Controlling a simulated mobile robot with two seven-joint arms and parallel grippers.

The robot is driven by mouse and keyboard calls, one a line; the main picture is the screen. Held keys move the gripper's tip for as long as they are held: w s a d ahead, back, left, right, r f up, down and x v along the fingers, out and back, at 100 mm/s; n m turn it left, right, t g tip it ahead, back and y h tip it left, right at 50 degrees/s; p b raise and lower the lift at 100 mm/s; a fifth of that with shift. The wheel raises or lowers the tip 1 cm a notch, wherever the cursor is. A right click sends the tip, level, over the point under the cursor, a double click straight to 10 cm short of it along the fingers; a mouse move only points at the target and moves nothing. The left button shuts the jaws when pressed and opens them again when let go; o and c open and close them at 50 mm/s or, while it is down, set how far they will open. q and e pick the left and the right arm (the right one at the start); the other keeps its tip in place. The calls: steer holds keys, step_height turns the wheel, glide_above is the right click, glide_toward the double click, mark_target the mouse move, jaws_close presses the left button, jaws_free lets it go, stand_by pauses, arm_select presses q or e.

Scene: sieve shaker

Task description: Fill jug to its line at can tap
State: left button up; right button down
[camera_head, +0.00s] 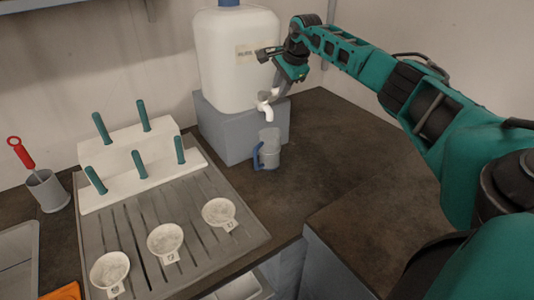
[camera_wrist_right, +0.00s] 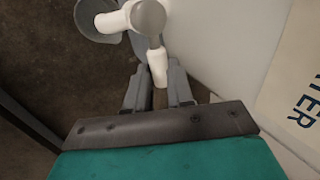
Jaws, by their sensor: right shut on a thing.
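The white can (camera_head: 238,62) stands on a grey block (camera_head: 225,135) against the back wall. Its white tap (camera_head: 267,108) sticks out low at the front right. The grey jug (camera_head: 268,148) with a blue handle stands upright on the counter below the tap. In the right wrist view, the jug's rim (camera_wrist_right: 97,22) shows next to the tap (camera_wrist_right: 147,18). My right gripper (camera_head: 278,88) is at the tap, its fingers (camera_wrist_right: 157,84) shut on the white tap lever (camera_wrist_right: 157,62). The jug's line and the water level cannot be made out. My left gripper is out of view.
A white rack with teal pegs (camera_head: 130,155) stands left of the block. Several white dishes (camera_head: 165,240) sit on the grooved drainer (camera_head: 190,200). A grey cup with a red-handled tool (camera_head: 47,190) is at far left. The dark counter (camera_head: 330,140) right of the jug is clear.

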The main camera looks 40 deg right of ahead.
steer(key=m, duration=0.1)
steer(key=m+h, duration=0.1)
steer(key=s+a+m, duration=0.1)
steer(key=m, duration=0.1)
steer(key=shift+s+r+h, duration=0.1)
steer(key=shift+r+h, duration=0.15)
steer(key=shift+h, duration=0.15)
steer(key=shift+s+a+m+g, duration=0.2)
steer(key=shift+m+g, duration=0.1)
steer(key=shift+m, duration=0.2)
steer(key=shift+a+f, duration=0.1)
steer(key=shift+f, duration=0.05)
stand_by(3.5)
